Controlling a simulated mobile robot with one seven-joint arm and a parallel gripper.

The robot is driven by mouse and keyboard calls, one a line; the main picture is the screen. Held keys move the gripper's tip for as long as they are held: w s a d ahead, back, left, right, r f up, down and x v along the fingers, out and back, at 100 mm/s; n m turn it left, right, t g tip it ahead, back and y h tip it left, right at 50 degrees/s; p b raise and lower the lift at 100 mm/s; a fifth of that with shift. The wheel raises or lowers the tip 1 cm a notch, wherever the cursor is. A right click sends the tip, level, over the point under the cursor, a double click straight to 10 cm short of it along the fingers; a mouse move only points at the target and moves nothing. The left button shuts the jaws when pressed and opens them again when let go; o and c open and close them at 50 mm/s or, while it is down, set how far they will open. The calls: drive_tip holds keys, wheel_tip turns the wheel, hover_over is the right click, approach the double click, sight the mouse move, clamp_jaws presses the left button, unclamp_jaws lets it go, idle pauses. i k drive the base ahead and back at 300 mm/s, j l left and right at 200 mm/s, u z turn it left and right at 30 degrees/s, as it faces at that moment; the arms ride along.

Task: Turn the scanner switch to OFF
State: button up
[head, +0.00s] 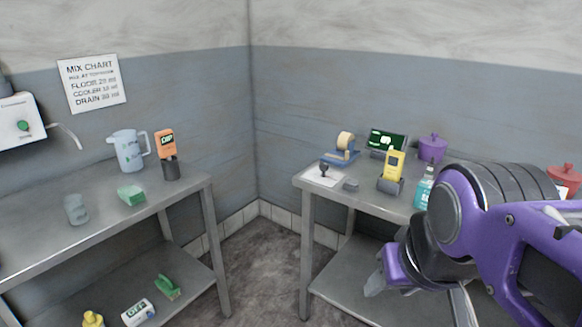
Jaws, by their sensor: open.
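A yellow handheld device (394,163), which looks like the scanner, stands upright in a grey cradle (390,186) on the right steel table (318,192). A dark screen with green marks (388,141) stands behind it. The scanner's switch is too small to make out, so its setting cannot be read. My gripper (418,294) is at the lower right, in front of the right table and below its top. It points downward, open and empty, well apart from the scanner. My purple arm covers the right part of this table.
A teal bottle (424,188), purple pot (432,148), tape dispenser (342,150) and dark stamp-like object (323,169) surround the scanner. The left table (100,205) holds a jug (128,151), a green sponge (131,195) and an orange labelled item (165,144). Floor (255,255) between the tables is clear.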

sight(324, 167)
drive_tip(key=i+j+z, duration=0.1)
drive_tip(key=i+z, duration=0.25)
drive_tip(key=i+j+z, duration=0.2)
drive_tip(key=i+z, duration=0.15)
drive_tip(key=i+j+z, duration=0.35)
drive_tip(key=i, duration=0.15)
drive_tip(key=i+l+z, duration=0.15)
drive_tip(key=k+j+u, duration=0.1)
